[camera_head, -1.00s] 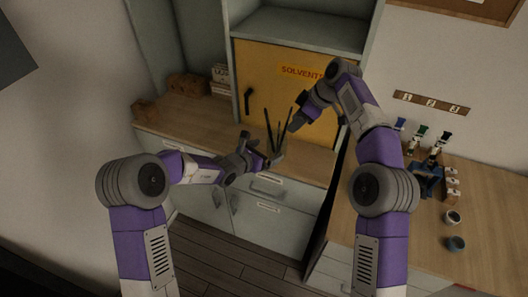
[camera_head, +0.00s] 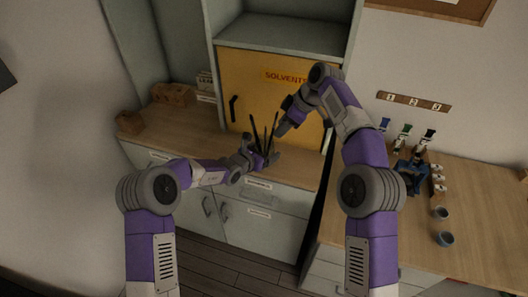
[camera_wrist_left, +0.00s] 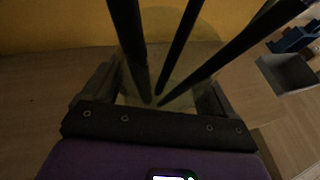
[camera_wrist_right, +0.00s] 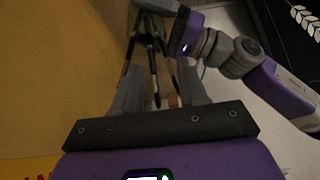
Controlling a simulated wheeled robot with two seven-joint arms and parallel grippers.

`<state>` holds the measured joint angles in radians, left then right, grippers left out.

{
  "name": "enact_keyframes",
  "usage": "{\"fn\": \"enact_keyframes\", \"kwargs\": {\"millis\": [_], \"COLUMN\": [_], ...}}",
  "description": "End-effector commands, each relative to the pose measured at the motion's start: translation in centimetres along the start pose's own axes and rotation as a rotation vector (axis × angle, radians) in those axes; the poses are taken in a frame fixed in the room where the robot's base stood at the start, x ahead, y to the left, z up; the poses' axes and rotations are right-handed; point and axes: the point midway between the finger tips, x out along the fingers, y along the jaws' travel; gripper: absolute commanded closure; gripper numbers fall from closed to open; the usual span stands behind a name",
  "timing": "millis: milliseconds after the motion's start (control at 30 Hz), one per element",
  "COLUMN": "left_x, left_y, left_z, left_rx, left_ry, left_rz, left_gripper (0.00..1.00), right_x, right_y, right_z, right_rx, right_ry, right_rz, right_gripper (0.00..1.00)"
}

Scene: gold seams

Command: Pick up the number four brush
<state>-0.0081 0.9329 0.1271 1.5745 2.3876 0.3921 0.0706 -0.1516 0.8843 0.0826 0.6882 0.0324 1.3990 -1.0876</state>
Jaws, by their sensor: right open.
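Several thin dark brushes (camera_head: 264,133) stand with their handles up in a clear jar (camera_wrist_left: 182,68) by the yellow cabinet. No number can be read on them, so I cannot tell which is number four. My left gripper (camera_head: 272,160) has its fingers on both sides of the jar, and they look pressed against it; the handles rise close to the left wrist camera. My right gripper (camera_head: 279,131) is open and empty just above and right of the brushes. In the right wrist view, handles (camera_wrist_right: 152,70) show between and beyond its fingers.
A yellow cabinet door marked SOLVENTS (camera_head: 260,95) stands close behind the brushes. Brown blocks (camera_head: 172,94) lie on the wooden counter (camera_head: 190,132) at left. The right-hand table (camera_head: 385,225) holds cups (camera_head: 444,238), a blue item (camera_head: 411,176) and small bottles, under a 1-2-3 strip (camera_head: 413,101).

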Motion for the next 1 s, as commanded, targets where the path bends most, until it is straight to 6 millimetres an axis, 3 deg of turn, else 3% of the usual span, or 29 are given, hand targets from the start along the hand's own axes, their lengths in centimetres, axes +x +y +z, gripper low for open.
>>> {"fn": "enact_keyframes", "kwargs": {"millis": [33, 267, 300, 667, 1000], "left_x": [0.0, 0.0, 0.0, 0.0, 0.0], "left_y": [0.0, 0.0, 0.0, 0.0, 0.0], "left_z": [0.0, 0.0, 0.0, 0.0, 0.0], "left_rx": [0.0, 0.0, 0.0, 0.0, 0.0], "left_ry": [0.0, 0.0, 0.0, 0.001, 0.001], "left_rz": [0.0, 0.0, 0.0, 0.0, 0.0], "left_gripper": [0.21, 0.57, 0.58, 0.58, 0.58], "right_x": [0.0, 0.0, 0.0, 0.9, 3.1], "right_y": [0.0, 0.0, 0.0, -0.7, -3.4], "right_z": [0.0, 0.0, 0.0, 0.6, 4.1], "right_rx": [0.0, 0.0, 0.0, -0.036, -0.342], "right_ry": [0.0, 0.0, 0.0, -0.089, -0.578], "right_rz": [0.0, 0.0, 0.0, 0.014, 0.158], "right_gripper": [0.57, 0.57, 0.57, 0.63, 0.63]}}
